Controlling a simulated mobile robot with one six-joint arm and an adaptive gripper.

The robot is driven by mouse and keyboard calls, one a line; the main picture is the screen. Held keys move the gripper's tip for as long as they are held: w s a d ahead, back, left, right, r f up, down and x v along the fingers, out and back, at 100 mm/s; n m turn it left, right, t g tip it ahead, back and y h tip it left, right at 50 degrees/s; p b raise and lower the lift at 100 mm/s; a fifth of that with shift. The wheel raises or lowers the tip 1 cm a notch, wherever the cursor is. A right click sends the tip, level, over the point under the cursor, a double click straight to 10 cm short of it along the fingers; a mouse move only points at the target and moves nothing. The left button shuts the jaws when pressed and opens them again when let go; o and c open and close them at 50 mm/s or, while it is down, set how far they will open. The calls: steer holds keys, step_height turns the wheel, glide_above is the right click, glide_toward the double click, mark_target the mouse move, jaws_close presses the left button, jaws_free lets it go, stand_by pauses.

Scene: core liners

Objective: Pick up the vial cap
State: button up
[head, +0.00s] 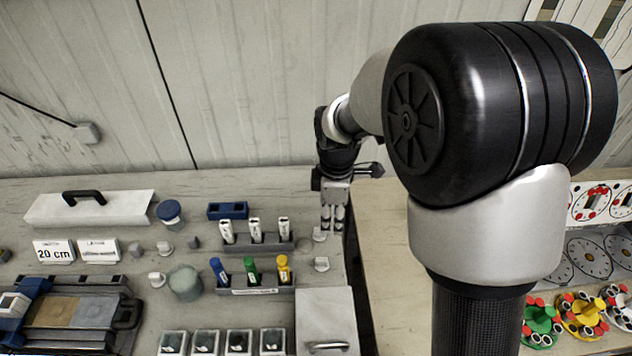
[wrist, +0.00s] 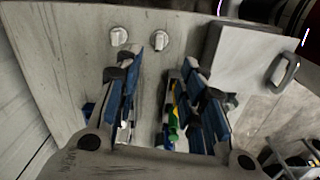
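Two small white cap-like pieces lie on the bench; one is in the head view (head: 320,235), just below my gripper (head: 333,222), and the other lies nearer the camera (head: 321,264). The wrist view shows two such white pieces, a left one (wrist: 119,36) and a right one (wrist: 160,40), beyond the fingertips. I cannot tell which piece is the vial cap. My gripper (wrist: 160,68) is open, with blue pads apart and nothing held between them. A blue-lidded jar (head: 170,213) and a plain jar (head: 185,281) stand further left.
A rack (head: 262,243) of white tubes and a rack (head: 250,290) of blue, green and yellow vials stand left of my gripper. A box with a handle (head: 325,310) stands at the bench's near right corner. More white pieces (head: 157,279) lie left.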

step_height(320, 180, down, 4)
steer(key=n, duration=0.2)
steer(key=b, duration=0.3)
glide_above(325, 258)
steer(key=f, duration=1.1)
steer(key=shift+w+d, duration=0.1)
steer(key=shift+d, duration=0.1)
steer(key=shift+a+f+b, duration=0.15)
steer(key=shift+f+b, duration=0.6)
steer(key=shift+f, duration=2)
steer(key=shift+r, duration=0.1)
steer(key=c, duration=0.8)
